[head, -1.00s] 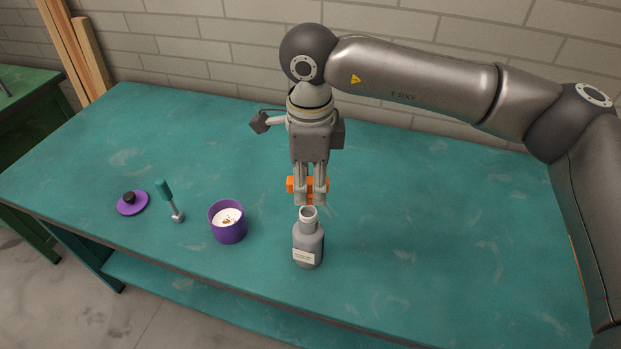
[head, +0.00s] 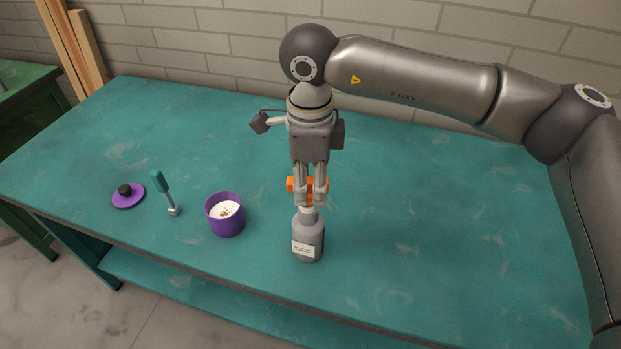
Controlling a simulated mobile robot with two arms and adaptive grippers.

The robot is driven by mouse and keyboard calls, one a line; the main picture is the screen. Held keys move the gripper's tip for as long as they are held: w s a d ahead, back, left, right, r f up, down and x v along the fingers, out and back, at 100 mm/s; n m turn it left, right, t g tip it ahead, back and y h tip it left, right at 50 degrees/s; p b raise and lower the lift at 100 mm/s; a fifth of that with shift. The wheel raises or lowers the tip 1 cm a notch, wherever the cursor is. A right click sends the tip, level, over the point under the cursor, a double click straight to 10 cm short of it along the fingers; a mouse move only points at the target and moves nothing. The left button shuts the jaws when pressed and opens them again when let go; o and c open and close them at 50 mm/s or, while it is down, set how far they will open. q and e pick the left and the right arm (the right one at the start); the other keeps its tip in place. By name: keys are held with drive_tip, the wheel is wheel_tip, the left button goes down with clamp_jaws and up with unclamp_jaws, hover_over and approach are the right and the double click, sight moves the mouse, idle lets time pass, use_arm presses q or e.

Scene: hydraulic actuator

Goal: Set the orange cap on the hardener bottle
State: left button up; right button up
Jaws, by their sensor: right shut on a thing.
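The hardener bottle (head: 308,238) is grey with a white label and stands upright on the teal bench. My right gripper (head: 311,203) points straight down above it, shut on the orange cap (head: 310,185). I cannot tell whether the cap or fingertips touch the bottle. My left gripper is not in view.
A purple cup (head: 225,226) with white contents stands left of the bottle. Farther left are a teal-handled tool (head: 160,183) and a purple lid (head: 137,201) with a black knob. The bench (head: 450,250) is clear to the right. A brick wall runs behind.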

drive_tip(key=shift+f+b, duration=0.9)
drive_tip(key=shift+f, duration=0.15)
drive_tip(key=shift+f, duration=0.15)
drive_tip(key=o, duration=1)
drive_tip(key=o, duration=0.6)
drive_tip(key=shift+r+p, duration=2.15)
drive_tip(key=shift+r, duration=2.95)
drive_tip(key=shift+r, duration=0.1)
